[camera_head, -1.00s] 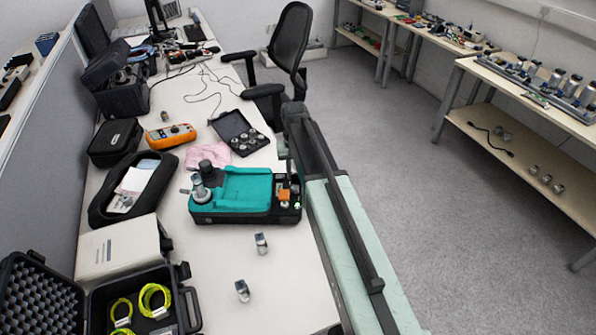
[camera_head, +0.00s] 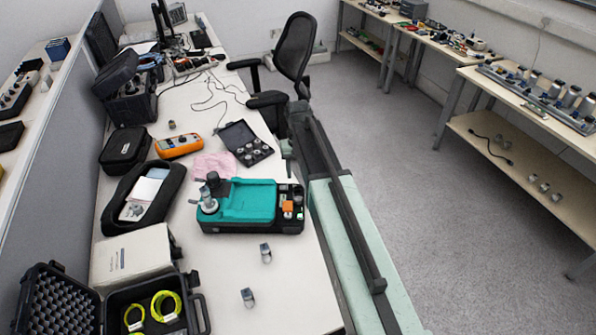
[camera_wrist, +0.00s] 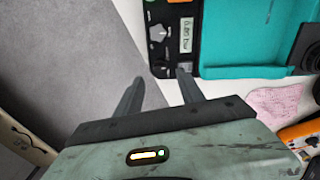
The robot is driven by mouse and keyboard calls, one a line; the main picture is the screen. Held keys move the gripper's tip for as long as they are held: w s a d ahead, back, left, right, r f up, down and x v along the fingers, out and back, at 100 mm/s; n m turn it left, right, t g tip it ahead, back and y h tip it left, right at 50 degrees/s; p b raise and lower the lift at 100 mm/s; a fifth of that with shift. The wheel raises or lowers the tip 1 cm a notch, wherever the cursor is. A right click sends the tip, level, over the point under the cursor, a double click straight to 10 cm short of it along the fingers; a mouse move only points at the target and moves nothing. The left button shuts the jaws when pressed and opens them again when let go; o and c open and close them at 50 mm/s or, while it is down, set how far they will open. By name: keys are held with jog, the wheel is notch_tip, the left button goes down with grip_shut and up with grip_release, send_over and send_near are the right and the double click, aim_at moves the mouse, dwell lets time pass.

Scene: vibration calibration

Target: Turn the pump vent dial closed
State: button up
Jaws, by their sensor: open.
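In the wrist view the teal device (camera_wrist: 240,50) fills the upper right. Its panel carries a small lit display and a grey knob (camera_wrist: 158,32), which may be the vent dial; I see no label that settles it. My gripper (camera_wrist: 160,75) is open and empty.
Two small metal parts (camera_head: 265,253) stand on the bench in front of the device. A pink cloth (camera_head: 213,166), an orange meter (camera_head: 178,146) and an open black case (camera_head: 245,143) lie behind it. An office chair (camera_head: 293,55) stands beyond. Grey floor is clear to the right.

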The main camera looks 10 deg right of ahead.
jog(key=shift+r, duration=0.7)
jog(key=shift+f, duration=0.15)
jog(key=shift+c, duration=0.4)
